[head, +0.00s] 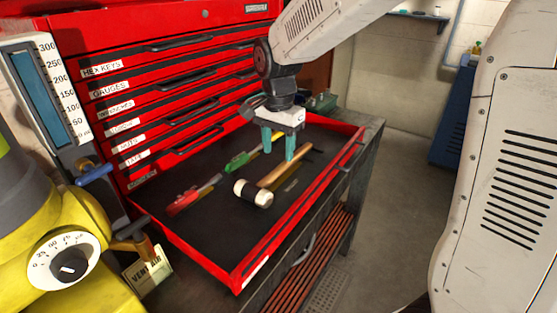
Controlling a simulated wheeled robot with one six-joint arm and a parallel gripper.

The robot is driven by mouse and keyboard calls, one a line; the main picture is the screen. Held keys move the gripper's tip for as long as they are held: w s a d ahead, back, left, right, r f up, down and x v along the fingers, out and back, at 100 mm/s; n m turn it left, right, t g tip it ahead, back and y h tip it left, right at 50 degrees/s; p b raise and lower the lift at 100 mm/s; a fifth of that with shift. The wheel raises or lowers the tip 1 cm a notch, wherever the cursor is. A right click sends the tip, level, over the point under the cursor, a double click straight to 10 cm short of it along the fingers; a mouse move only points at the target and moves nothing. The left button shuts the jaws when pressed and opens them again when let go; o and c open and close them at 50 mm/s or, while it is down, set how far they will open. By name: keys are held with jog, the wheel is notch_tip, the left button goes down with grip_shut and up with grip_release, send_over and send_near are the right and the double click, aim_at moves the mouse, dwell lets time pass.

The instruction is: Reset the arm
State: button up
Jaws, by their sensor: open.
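My gripper (279,147) points down over the open red drawer (240,273) of the tool chest, with its two teal fingers spread apart. It is empty. Its fingertips are near the wooden handle of a mallet (254,194) in the drawer; I cannot tell the exact height above it. My arm (325,25) reaches in from the upper right. A red-handled tool (187,199) and a green-handled tool (238,162) also lie on the dark drawer floor.
The red tool chest (110,45) with labelled shut drawers stands behind. A yellow machine with a dial (69,264) and a gauge (37,85) are at the left. A blue cabinet (455,120) stands at the right, with clear floor (400,190) before it.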

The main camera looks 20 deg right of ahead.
jog(key=shift+r, duration=0.7)
jog(key=shift+n, duration=0.3)
jog(key=shift+s+f+n, duration=0.2)
jog(key=shift+s+n, duration=0.2)
jog(key=shift+n, duration=0.1)
jog(key=s+d+r+n, duration=0.1)
jog(key=s+d+n, duration=0.1)
jog(key=s, duration=0.7)
jog(key=s+d+r+n+t, duration=0.1)
jog(key=s+n, duration=0.3)
jog(key=s, duration=0.5)
jog(key=s+d+r+n, duration=0.2)
jog(key=s+d+n, duration=0.1)
jog(key=s, duration=0.6)
jog(key=shift+d+r, duration=0.15)
jog(key=shift+d, duration=0.15)
